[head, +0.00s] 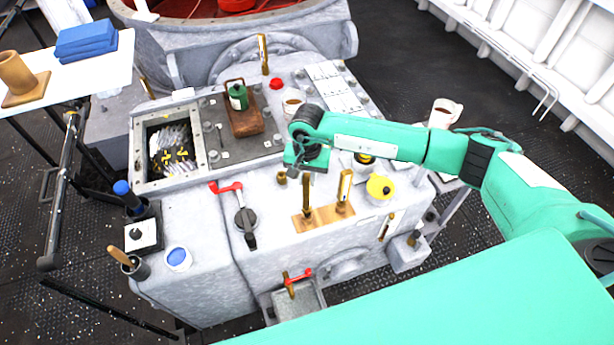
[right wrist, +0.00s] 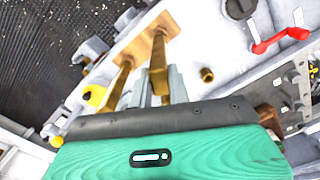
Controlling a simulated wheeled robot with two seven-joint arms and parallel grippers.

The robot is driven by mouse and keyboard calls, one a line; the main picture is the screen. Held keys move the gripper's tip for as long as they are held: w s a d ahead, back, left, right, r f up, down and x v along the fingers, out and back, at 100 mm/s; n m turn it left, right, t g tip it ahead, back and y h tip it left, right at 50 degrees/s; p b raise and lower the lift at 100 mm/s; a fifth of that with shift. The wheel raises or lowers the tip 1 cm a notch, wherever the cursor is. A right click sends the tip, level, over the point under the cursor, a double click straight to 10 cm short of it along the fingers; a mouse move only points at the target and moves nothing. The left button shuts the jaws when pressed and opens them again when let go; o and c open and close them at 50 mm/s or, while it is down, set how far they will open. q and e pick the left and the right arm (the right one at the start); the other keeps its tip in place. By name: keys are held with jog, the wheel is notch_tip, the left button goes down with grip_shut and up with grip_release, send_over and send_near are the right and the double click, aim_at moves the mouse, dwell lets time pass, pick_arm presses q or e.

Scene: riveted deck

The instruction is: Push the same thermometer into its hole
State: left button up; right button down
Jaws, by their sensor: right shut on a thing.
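My right gripper (head: 306,172) points down over the machine top. It is shut on a brass thermometer (head: 307,190), whose lower end meets a wooden block (head: 325,217). In the right wrist view, the gripper's grey fingers (right wrist: 162,88) are on both sides of this thermometer (right wrist: 158,58). A second brass thermometer (head: 345,186) stands in the same block, to the right. A small brass socket (head: 281,177) is on the machine top, left of the gripper. It also shows in the right wrist view (right wrist: 207,75). My left gripper is not in view.
A red-handled valve (head: 238,200) stands left of the wooden block. Another brass thermometer (head: 263,53) stands at the back. A green bottle (head: 238,97) sits on a brown tray (head: 245,122).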

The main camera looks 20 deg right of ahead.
jog(key=shift+f+b, duration=1.35)
jog(key=shift+b, duration=0.05)
dwell(0.6)
jog(key=c, duration=1.3)
grip_release()
jog(key=shift+o, duration=0.2)
notch_tip(320, 180, up, 13)
jog(key=b, duration=0.4)
jog(key=shift+w+f+b, duration=0.1)
jog(key=shift+w+b, duration=0.05)
jog(key=shift+b, duration=0.15)
jog(key=shift+r, duration=0.5)
